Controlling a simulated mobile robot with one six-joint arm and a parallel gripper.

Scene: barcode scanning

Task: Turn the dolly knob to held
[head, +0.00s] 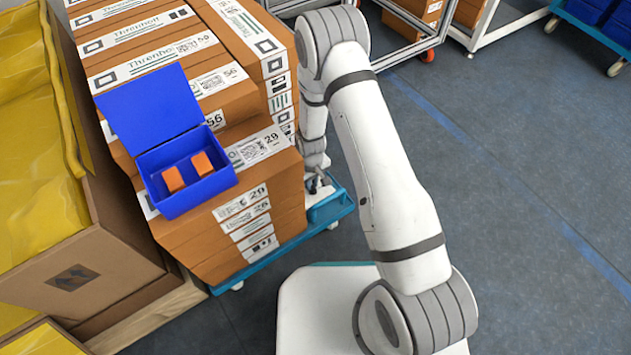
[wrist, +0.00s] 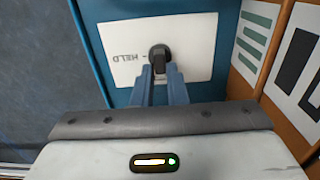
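The dolly knob (wrist: 159,58) is a small black knob on a white plate (wrist: 190,45). The plate is fixed to the blue dolly (wrist: 110,90) and bears the word HELD, upside down, to the left of the knob. My gripper (wrist: 160,70) shows in the wrist view with its two blue-grey fingers at the near side of the knob, one on each side of its lower part. A small gap shows between the fingertips; I cannot tell whether they touch the knob. In the head view the dolly (head: 335,212) shows under the stacked boxes, and my arm hides most of the knob area.
Stacked brown cartons (head: 235,215) stand on the dolly, close to the right of the plate in the wrist view. An open blue box (head: 165,190) with two orange blocks sits on them. A large carton with yellow wrapping (head: 40,190) is at left.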

